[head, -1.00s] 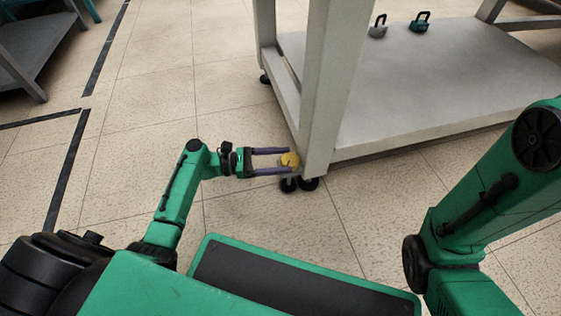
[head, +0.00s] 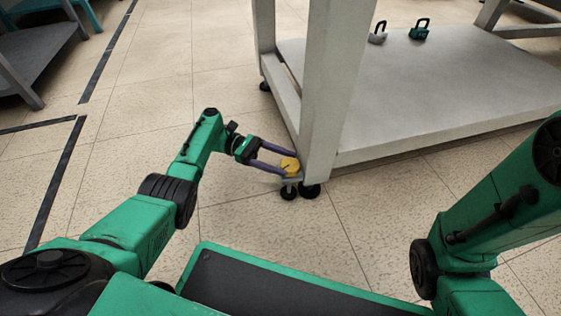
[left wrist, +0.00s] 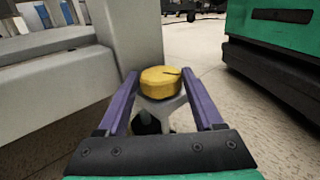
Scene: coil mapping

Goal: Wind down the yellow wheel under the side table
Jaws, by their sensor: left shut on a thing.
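The yellow wheel (head: 290,166) sits low at the foot of the side table's near corner leg (head: 322,110), just above dark casters (head: 309,189). My left gripper (head: 278,165) reaches it from the left, tilted down, with its two purple fingers on either side of the wheel, shut on it. In the left wrist view the yellow wheel (left wrist: 160,82) lies between the fingertips, with a dark line on its top and a grey bracket under it. My right arm shows at the right, but its gripper is out of view.
The side table's lower shelf (head: 430,95) carries a grey padlock-like weight (head: 378,34) and a teal one (head: 420,30). Another grey table (head: 35,50) stands at the far left. The tiled floor left of the leg is clear.

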